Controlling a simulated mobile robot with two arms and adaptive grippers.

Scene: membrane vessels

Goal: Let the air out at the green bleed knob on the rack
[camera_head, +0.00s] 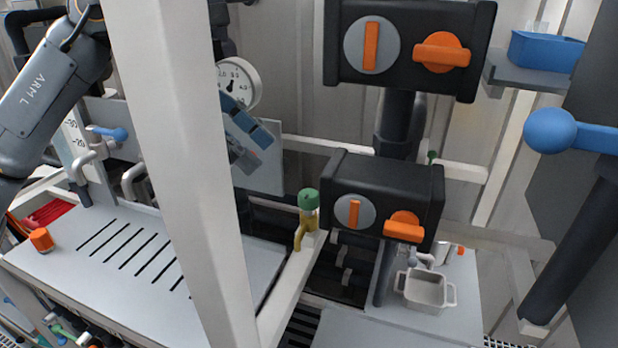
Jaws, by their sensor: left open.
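The green bleed knob (308,199) sits upright on a brass elbow fitting (304,230) on the rack's pale rail, just left of the lower black valve box. My left arm comes in from the left and passes behind the white post. My left gripper (246,152) shows partly to the right of that post, with blue-grey fingers pointing down. It is open, with nothing seen between the fingers. It is up and to the left of the green knob, apart from it in the picture. My right gripper is not in view.
The white post (180,150) hides part of my left arm. Two black boxes with orange handles, upper (400,85) and lower (340,180), stand right of the knob. A dial gauge (244,82) is near my gripper. A slotted grey tray (90,275) lies left.

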